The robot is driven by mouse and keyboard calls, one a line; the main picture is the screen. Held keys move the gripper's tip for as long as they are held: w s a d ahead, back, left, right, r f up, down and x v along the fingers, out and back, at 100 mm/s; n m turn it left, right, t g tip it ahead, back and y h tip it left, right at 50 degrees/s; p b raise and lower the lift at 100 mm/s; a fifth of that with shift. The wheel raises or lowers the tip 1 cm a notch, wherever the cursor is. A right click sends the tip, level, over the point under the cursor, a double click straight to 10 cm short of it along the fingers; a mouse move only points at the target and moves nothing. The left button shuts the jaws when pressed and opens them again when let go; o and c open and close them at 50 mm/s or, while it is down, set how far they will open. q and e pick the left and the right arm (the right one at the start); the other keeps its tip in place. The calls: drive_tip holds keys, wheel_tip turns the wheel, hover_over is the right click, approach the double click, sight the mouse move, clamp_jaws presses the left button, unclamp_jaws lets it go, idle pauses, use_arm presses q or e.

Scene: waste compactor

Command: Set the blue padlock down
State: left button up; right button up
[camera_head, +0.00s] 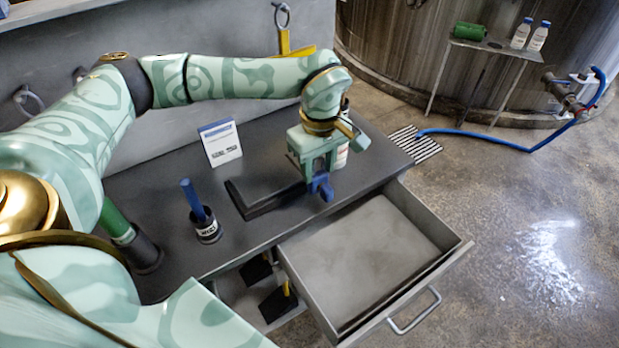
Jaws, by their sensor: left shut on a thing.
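The blue padlock (322,188) is held at the tips of my left gripper (317,170), above the front part of the dark bench top (175,235). My left gripper points downward and is shut on the padlock. The fingers cover part of the padlock, and I cannot tell whether it touches the bench. My right gripper is not in view.
An open, empty-looking drawer (376,246) juts out at the bench's front. A black angled piece (254,203) lies left of my gripper. A dark cup with a blue handle (207,228) and a white card (221,143) stand on the bench. A white bottle (342,157) is partly hidden behind my gripper.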

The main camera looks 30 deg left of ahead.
use_arm(q)
drive_tip(key=a+f, duration=0.1)
drive_tip(key=f, duration=0.1)
drive_tip(key=w+a+f+b, duration=0.1)
drive_tip(key=f, duration=0.1)
drive_tip(key=a+f+b, duration=0.1)
drive_tip(key=f, duration=0.2)
drive_tip(key=shift+w+f, duration=0.1)
drive_tip(key=shift+w, duration=0.1)
drive_tip(key=o, duration=1)
drive_tip(key=shift+o, duration=0.2)
